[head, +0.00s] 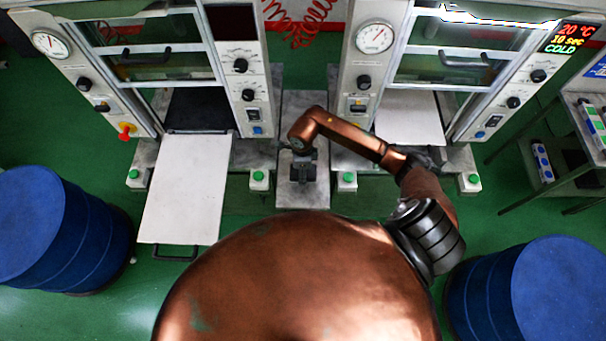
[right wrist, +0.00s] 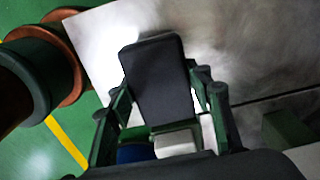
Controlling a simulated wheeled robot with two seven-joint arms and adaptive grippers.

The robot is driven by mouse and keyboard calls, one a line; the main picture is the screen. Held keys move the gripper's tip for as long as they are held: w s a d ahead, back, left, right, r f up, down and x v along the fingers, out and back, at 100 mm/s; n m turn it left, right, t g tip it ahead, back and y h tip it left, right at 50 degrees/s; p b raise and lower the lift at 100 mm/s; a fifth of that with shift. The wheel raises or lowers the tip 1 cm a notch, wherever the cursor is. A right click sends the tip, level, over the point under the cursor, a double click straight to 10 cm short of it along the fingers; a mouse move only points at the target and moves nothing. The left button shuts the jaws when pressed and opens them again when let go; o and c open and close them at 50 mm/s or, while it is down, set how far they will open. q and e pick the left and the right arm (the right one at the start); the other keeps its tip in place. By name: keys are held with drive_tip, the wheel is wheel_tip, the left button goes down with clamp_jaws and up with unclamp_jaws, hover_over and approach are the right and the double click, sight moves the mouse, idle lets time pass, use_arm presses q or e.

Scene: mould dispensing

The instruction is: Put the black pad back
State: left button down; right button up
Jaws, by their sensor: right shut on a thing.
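The black pad (right wrist: 158,78) is a flat dark block with rounded corners. In the right wrist view it stands out from between the two fingers of my right gripper (right wrist: 163,110), which is shut on it. White and blue parts show at its near end. In the head view my right gripper (head: 302,172) hangs over the grey metal table between the two machines. The pad is small and dark there, hard to tell from the gripper. My left gripper is not in view.
A left press (head: 160,75) and a right press (head: 440,80) flank the table (head: 303,110). A white tray (head: 187,190) juts from the left press. Green buttons line the front. Blue drums (head: 85,240) (head: 550,290) stand at both sides, and a shelf (head: 560,165) at the right.

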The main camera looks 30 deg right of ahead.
wheel_tip(320, 180, down, 3)
drive_tip(key=shift+w+d+f+p, duration=0.1)
drive_tip(key=shift+w+d+p, duration=0.05)
drive_tip(key=shift+p, duration=0.35)
drive_tip(key=shift+f, duration=0.15)
drive_tip(key=shift+f, duration=0.2)
drive_tip(key=o, duration=1.2)
drive_tip(key=shift+r, duration=0.1)
drive_tip(key=shift+r, duration=0.1)
drive_tip(key=shift+r, duration=0.3)
wheel_tip(320, 180, up, 12)
drive_tip(key=shift+f+b, duration=0.25)
drive_tip(key=shift+b, duration=0.65)
